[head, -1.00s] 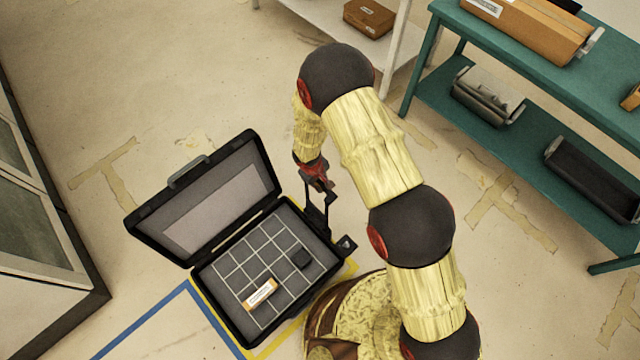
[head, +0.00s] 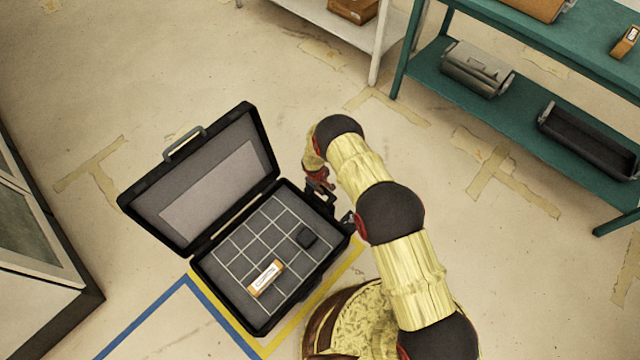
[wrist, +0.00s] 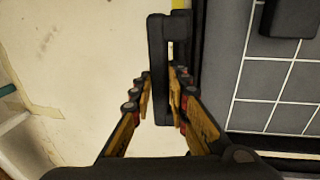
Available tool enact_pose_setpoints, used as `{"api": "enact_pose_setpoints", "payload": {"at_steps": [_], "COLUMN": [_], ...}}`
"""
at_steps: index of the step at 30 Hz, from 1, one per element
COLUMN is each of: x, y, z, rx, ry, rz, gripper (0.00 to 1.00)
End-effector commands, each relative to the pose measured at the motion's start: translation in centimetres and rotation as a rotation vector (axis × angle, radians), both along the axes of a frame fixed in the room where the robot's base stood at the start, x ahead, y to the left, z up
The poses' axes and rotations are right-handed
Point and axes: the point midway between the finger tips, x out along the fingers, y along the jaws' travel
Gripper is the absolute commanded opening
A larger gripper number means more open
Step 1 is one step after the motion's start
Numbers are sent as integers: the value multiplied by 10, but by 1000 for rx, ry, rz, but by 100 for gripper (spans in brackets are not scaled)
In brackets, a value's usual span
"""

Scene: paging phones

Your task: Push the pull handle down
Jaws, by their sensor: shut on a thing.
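The black case (head: 228,308) lies open on the floor, its lid (head: 133,205) raised on the left. The dark pull handle (wrist: 156,45) is at the case's outer edge, and its bar runs between my gripper's fingers in the wrist view. My gripper (wrist: 161,92) is shut on the handle. In the head view my gripper (head: 322,186) is low beside the case's upper right corner, where my arm and fingers hide most of the handle.
An orange and white box (head: 266,278) and a small black object (head: 307,237) lie on the case's gridded inside. A teal shelf (head: 520,105) stands at upper right, a glass-fronted cabinet (head: 40,215) at left. Open floor lies behind the case.

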Motion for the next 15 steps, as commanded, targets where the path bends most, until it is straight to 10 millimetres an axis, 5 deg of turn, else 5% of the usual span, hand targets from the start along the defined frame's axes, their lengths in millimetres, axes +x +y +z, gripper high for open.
{"api": "enact_pose_setpoints", "payload": {"at_steps": [6, 15], "x": [-1, -2], "y": [0, 0], "z": [-24, -30], "rx": [-1, 1], "ry": [2, 2], "rz": [0, 0], "gripper": [0, 0]}}
